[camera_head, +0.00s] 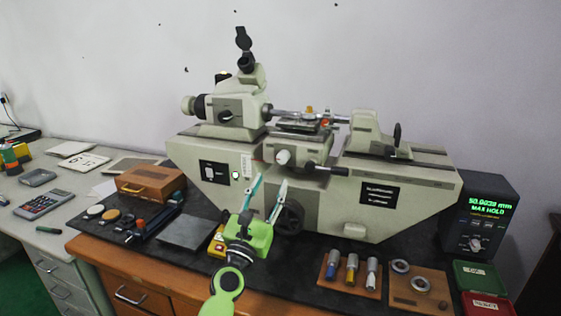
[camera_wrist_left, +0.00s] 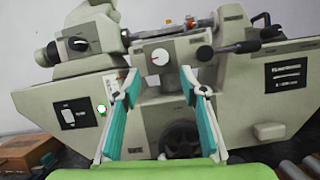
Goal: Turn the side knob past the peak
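The large beige measuring machine (camera_head: 340,205) stands on the bench. A white round knob (camera_head: 283,157) is on the front of its middle carriage; in the left wrist view the knob (camera_wrist_left: 160,57) shows a red mark near its top. A black-handled lever (camera_head: 325,170) sticks out to the knob's right, and a dark handwheel (camera_head: 290,217) sits lower. My green left gripper (camera_head: 271,184) is open and empty, its teal fingers pointing up toward the machine. In the left wrist view its fingertips (camera_wrist_left: 159,74) are spread to either side of the knob, with no visible contact. My right gripper is out of view.
A display box (camera_head: 480,215) at right shows about 50.00 mm and MAX HOLD. Cylinders on a wooden block (camera_head: 345,290), rings on a board (camera_head: 430,302) and green and red trays (camera_head: 482,278) lie front right. A wooden box (camera_head: 150,183) and grey plate (camera_head: 187,232) are left.

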